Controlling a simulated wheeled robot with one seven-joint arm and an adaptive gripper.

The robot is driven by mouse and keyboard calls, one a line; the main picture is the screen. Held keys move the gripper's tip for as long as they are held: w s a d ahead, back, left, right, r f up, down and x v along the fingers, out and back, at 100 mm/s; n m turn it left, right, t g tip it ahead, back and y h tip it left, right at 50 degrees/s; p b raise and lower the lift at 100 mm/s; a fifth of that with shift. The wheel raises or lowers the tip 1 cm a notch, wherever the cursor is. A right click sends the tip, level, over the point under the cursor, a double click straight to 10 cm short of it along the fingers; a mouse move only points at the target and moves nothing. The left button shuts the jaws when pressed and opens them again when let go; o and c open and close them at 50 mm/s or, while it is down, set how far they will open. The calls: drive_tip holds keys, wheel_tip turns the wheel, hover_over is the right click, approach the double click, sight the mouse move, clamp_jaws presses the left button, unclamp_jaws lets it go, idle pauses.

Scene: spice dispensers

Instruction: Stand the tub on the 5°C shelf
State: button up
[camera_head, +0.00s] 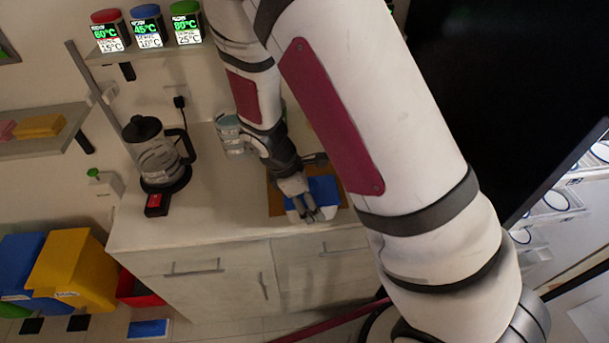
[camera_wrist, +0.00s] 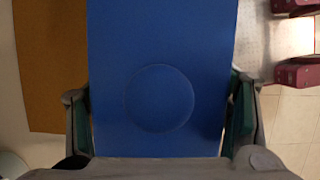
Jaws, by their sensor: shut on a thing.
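The tub (camera_head: 325,188) has a blue lid and a white body and is on the worktop at its front edge, over a brown mat (camera_head: 276,203). My gripper (camera_head: 308,212) is at the tub's near side, shut on it. In the wrist view the blue lid (camera_wrist: 160,45), with a round raised disc, fills the space between my two fingers (camera_wrist: 160,118). The tub's underside is hidden, so I cannot tell whether it is lifted. I can read no 5°C label on any shelf.
A wall shelf (camera_head: 150,50) holds three dispensers with temperature displays. A coffee press (camera_head: 158,155) stands on the worktop (camera_head: 215,215), and light-blue containers (camera_head: 230,135) stand behind my arm. A big dark panel (camera_head: 500,80) and white racks (camera_head: 560,205) are at right. Bins (camera_head: 75,270) stand lower left.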

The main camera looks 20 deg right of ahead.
drive_tip(key=w, duration=0.3)
drive_tip(key=w+d, duration=0.1)
drive_tip(key=w, duration=0.3)
drive_tip(key=w+d+f, duration=0.1)
drive_tip(key=w, duration=0.3)
drive_tip(key=shift+w+d, duration=0.25)
drive_tip(key=shift+w+d+f+p, duration=0.15)
drive_tip(key=shift+f+p, duration=0.1)
drive_tip(key=shift+f, duration=0.7)
drive_tip(key=shift+w+a+f+p, duration=0.1)
drive_tip(key=shift+f+p, duration=0.1)
drive_tip(key=shift+f, duration=0.7)
drive_tip(key=o, duration=2)
drive_tip(key=shift+c, duration=0.2)
